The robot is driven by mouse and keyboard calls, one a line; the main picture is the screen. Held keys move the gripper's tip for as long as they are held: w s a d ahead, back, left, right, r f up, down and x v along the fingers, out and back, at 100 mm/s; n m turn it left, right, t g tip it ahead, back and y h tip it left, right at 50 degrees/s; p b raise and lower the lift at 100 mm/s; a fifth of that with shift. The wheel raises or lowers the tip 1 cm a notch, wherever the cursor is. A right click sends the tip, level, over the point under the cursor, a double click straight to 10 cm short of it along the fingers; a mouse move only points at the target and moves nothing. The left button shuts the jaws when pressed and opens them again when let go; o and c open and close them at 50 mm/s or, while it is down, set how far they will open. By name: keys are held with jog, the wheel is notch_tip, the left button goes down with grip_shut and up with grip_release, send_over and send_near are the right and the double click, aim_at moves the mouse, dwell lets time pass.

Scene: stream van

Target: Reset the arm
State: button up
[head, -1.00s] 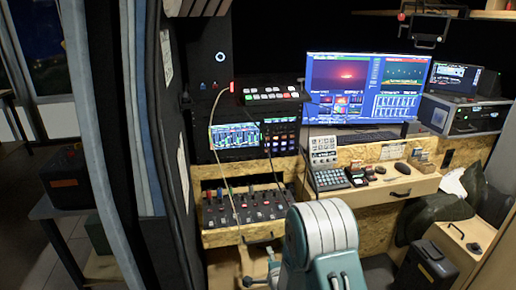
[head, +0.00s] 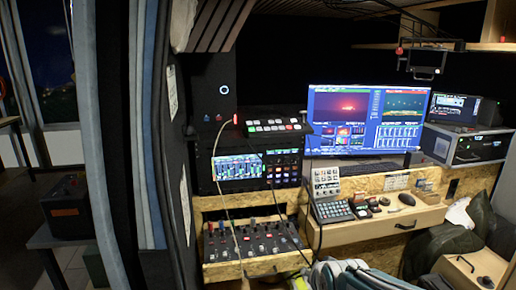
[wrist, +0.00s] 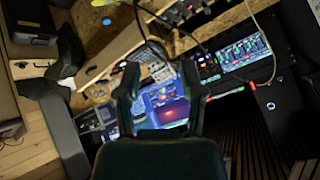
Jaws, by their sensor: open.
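My gripper (wrist: 158,72) shows in the wrist view as a dark shape rising from the bottom middle. Its two fingers stand apart with nothing between them, and part of the desk and the lit monitor show behind. In the head view only the top of my white and teal arm (head: 350,277) shows at the bottom edge. The gripper itself is not visible there.
A wooden desk holds a large monitor (head: 364,120), a keypad (head: 332,211) and a fader panel (head: 255,238). Cables hang before the rack at left. A bracket (head: 425,62) hangs at upper right. Dark curtains (head: 115,130) border the left.

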jog(key=s+d+r+n+g, duration=0.1)
jog(key=s+r+n, duration=0.1)
jog(key=s, duration=0.7)
jog(key=s+d+r+n+g, duration=0.1)
jog(key=s+r+n+g, duration=0.1)
jog(key=s, duration=0.8)
jog(key=shift+d+r+n+h, duration=0.2)
jog(key=shift+d+n+h, duration=0.15)
jog(key=shift+n, duration=0.35)
